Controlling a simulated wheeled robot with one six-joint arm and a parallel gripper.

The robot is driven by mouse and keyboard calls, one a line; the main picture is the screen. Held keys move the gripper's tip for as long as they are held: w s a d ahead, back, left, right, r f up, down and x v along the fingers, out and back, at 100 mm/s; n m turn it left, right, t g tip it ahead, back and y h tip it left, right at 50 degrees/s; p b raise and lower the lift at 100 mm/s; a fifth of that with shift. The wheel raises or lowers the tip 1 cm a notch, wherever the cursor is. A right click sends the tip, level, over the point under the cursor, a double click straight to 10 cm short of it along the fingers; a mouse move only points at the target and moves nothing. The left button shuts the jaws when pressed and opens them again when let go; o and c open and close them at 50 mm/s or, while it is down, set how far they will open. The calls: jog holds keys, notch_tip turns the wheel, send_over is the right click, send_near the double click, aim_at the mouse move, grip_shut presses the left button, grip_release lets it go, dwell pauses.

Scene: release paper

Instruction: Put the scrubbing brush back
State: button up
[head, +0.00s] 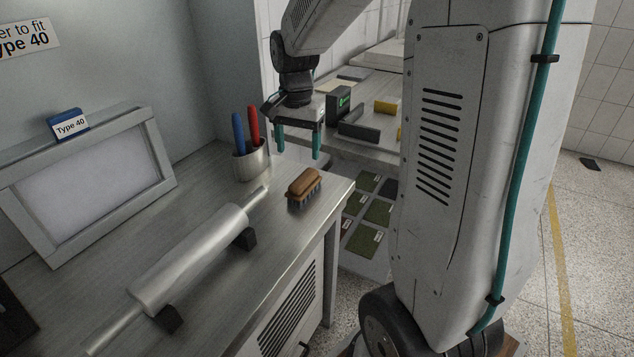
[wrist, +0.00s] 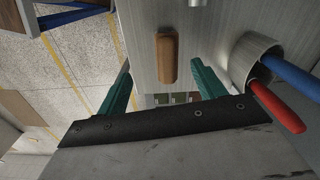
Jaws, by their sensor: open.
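The scrubbing brush (head: 304,187) has a brown wooden back and dark bristles. It lies bristles down on the metal counter (head: 215,290), near its right edge. My gripper (head: 298,150) is open and empty, above and behind the brush in the head view, with its two teal fingers pointing down. In the wrist view the brush (wrist: 167,58) shows in the gap between the open fingers (wrist: 160,75), beyond their tips and apart from them.
A metal cup (head: 251,161) with a blue and a red handled tool stands close left of my gripper. A metal roller (head: 190,260) rests on black supports in front. A framed panel (head: 90,185) leans at left. A back bench (head: 375,150) holds boxes and blocks.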

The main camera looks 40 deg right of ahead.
jog(key=s+a+r+n, duration=0.2)
jog(key=s+a+n, duration=0.2)
jog(key=s, duration=0.4)
jog(key=s+a+r+n, duration=0.2)
jog(key=s+a+n, duration=0.2)
jog(key=s, duration=0.4)
jog(key=s+a+r+n+t, duration=0.1)
jog(key=s+a+n, duration=0.3)
jog(key=s, duration=0.4)
jog(key=shift+s+a+r, duration=0.15)
jog(key=shift+a+r, duration=0.5)
jog(key=shift+r, duration=0.05)
